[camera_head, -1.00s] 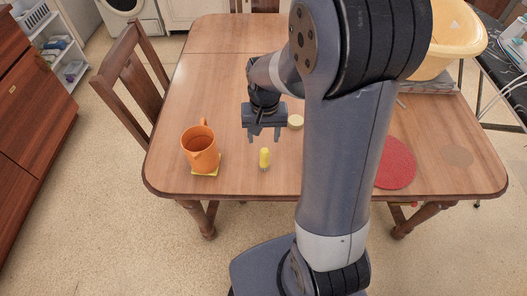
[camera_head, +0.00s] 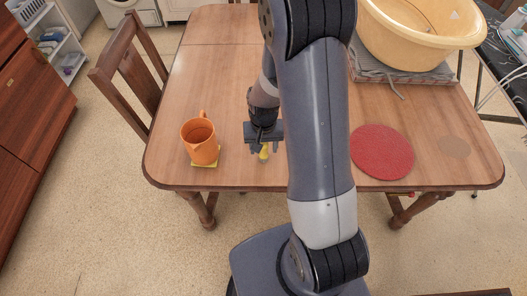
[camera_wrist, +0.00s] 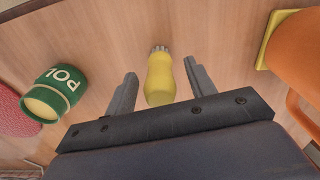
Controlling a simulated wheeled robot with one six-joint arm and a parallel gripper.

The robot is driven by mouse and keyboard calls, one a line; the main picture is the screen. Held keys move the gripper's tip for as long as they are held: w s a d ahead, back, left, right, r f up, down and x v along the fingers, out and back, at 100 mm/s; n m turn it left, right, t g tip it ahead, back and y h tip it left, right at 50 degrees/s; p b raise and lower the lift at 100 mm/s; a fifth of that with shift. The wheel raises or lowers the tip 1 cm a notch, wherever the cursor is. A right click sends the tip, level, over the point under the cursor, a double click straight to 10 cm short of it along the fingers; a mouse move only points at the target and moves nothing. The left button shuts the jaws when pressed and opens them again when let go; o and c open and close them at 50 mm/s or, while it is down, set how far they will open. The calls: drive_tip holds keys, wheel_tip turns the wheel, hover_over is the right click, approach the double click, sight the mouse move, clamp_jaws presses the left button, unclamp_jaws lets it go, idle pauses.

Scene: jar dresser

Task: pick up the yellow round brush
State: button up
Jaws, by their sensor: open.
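The yellow round brush (camera_head: 264,153) is on the wooden table near its front edge, partly hidden by my gripper in the head view. In the wrist view the brush (camera_wrist: 160,79) has a smooth yellow body and a pale bristled end pointing away from the gripper. My gripper (camera_wrist: 158,82) is open, with one finger on each side of the brush and a gap visible on both sides. In the head view my gripper (camera_head: 264,150) is at the brush, right of the orange pitcher. I cannot tell whether it touches the brush.
An orange pitcher (camera_head: 199,143) stands on a yellow mat (camera_head: 205,165) to the left. A green tin (camera_wrist: 58,88) lies close on the other side. A red round mat (camera_head: 381,152) and a large yellow basin (camera_head: 415,40) are on the right of the wooden table (camera_head: 225,75).

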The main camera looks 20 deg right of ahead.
drive_tip(key=shift+f, duration=0.25)
drive_tip(key=shift+c, duration=0.2)
drive_tip(key=c, duration=1)
drive_tip(key=shift+r, duration=0.15)
wheel_tip(320, 180, up, 10)
drive_tip(key=shift+f, duration=0.1)
